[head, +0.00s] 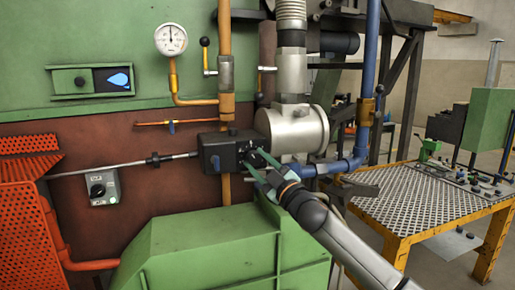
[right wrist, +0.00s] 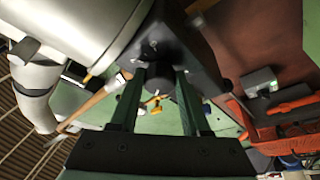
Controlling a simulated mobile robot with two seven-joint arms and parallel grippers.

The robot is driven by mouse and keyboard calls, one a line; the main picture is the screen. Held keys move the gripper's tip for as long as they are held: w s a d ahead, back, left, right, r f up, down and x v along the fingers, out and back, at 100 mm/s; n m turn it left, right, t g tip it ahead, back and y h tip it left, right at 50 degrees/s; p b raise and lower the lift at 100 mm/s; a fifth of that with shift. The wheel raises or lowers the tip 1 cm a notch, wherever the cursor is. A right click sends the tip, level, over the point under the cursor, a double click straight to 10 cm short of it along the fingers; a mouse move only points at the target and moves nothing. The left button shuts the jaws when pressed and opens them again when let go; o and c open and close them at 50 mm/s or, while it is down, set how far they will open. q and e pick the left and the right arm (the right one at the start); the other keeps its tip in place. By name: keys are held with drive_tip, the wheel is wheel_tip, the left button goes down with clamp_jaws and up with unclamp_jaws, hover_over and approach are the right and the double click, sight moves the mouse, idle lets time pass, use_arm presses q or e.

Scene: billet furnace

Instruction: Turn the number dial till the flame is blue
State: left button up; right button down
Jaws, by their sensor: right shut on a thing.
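A dark grey control box (head: 225,152) sits on the thin steel pipe, in front of the silver cylinder. A dark round dial (head: 256,158) is on its right front; its numbers cannot be read. My right gripper (head: 256,166) is shut on this dial, its green fingers on either side. In the right wrist view the dial (right wrist: 158,78) is between the two fingertips (right wrist: 158,75). The flame (head: 118,79) shows blue in the small window of the green furnace wall at upper left. My left gripper is not in view.
A white round gauge (head: 171,39) is above the box on an orange pipe. A grey switch box (head: 102,187) is on the brown wall to the left. A green casing (head: 215,245) is below, and a yellow-framed table (head: 410,210) stands at right.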

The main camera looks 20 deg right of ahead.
drive_tip(key=shift+n+p, duration=0.75)
drive_tip(key=shift+n, duration=0.15)
drive_tip(key=shift+g+y, duration=0.3)
drive_tip(key=shift+c, duration=1.9)
unclamp_jaws()
drive_tip(key=b+v, duration=0.3)
drive_tip(key=v, duration=0.9)
drive_tip(key=shift+s, duration=0.25)
